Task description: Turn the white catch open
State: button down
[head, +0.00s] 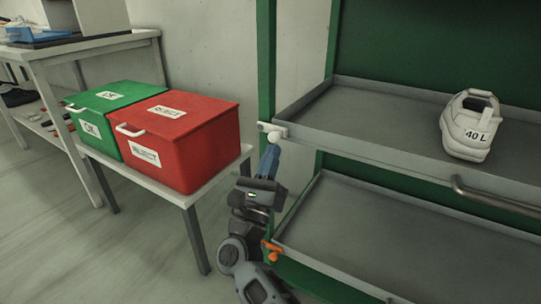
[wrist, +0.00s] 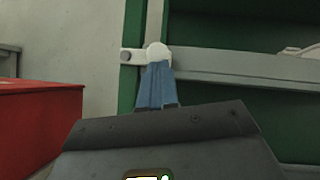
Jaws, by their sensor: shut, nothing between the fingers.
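The white catch (head: 272,126) sits at the left front corner of the upper grey tray, by the green post. In the wrist view its white arm (wrist: 132,56) lies about level, from a dark pivot on the post at left to a round white knob (wrist: 157,49) at right. My gripper (head: 270,149) points up with its blue fingers together and nothing between them. In the wrist view the fingertips (wrist: 157,64) are right at the underside of the knob. I cannot tell whether they touch it.
The upper tray (head: 370,146) holds a white shoe (head: 468,125) labelled 40 L and has a grey handle (head: 490,196). An orange catch (head: 271,250) is on the lower tray (head: 350,240). A red REJECT box (head: 190,140) and green OK box (head: 95,120) stand on a table at left.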

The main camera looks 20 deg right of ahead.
aim_at(275, 135)
jog(key=shift+d+r+n+t+y+p, duration=0.1)
jog(key=shift+r+n+t+y+p, duration=0.2)
jog(key=shift+n+p, duration=0.2)
jog(key=r+n+y+p, duration=0.1)
jog(key=n+y+p, duration=0.1)
jog(key=n+p, duration=0.2)
jog(key=r+n+t+y+p, duration=0.1)
jog(key=r+n+y+p, duration=0.1)
jog(key=p, duration=0.4)
jog(key=r+n+y+p, duration=0.2)
jog(key=n+y+p, duration=0.2)
jog(key=n+p, duration=0.1)
jog(key=shift+s+d+r+n+t, duration=0.1)
jog(key=shift+s+d+n+t, duration=0.1)
jog(key=shift+s+n+t, duration=0.15)
jog(key=shift+w+a+r+n+g+y+p, duration=0.4)
jog(key=shift+n+p, duration=0.7)
jog(key=shift+p, duration=1.7)
jog(key=shift+w+a+r+n+g+y+p, duration=0.15)
jog(key=shift+w+r+n+g+y+p, duration=0.7)
jog(key=shift+p, duration=1.9)
jog(key=shift+s+a+r+n+g+y+p, duration=0.1)
jog(key=shift+a+r+n+y+p, duration=0.25)
jog(key=shift+n+p, duration=1.75)
jog(key=shift+w+r+m+p, duration=0.1)
jog(key=shift+w+m+p, duration=0.05)
jog(key=shift+m+p, duration=0.6)
